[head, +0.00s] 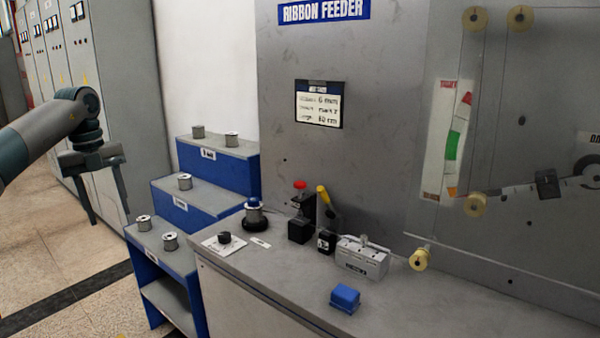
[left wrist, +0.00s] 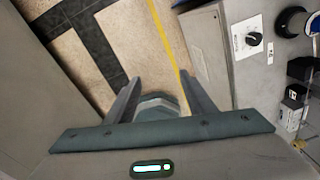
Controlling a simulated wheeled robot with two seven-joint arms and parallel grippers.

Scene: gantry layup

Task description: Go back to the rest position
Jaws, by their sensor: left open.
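My left gripper (head: 106,200) hangs at the left of the head view, fingers pointing down and spread apart, with nothing between them. It is in the air to the left of the blue stepped rack and touches nothing. In the left wrist view its two fingers (left wrist: 160,100) are apart above the tiled floor, with part of my own body showing between them. My right gripper is not in view.
A blue stepped rack (head: 211,165) with several small spools stands right of the gripper. A grey worktop (head: 290,290) holds a knob, a red-button box, a yellow-handled lever and a blue block (head: 345,298). The ribbon feeder panel (head: 380,50) rises behind. Grey cabinets (head: 115,90) stand at left.

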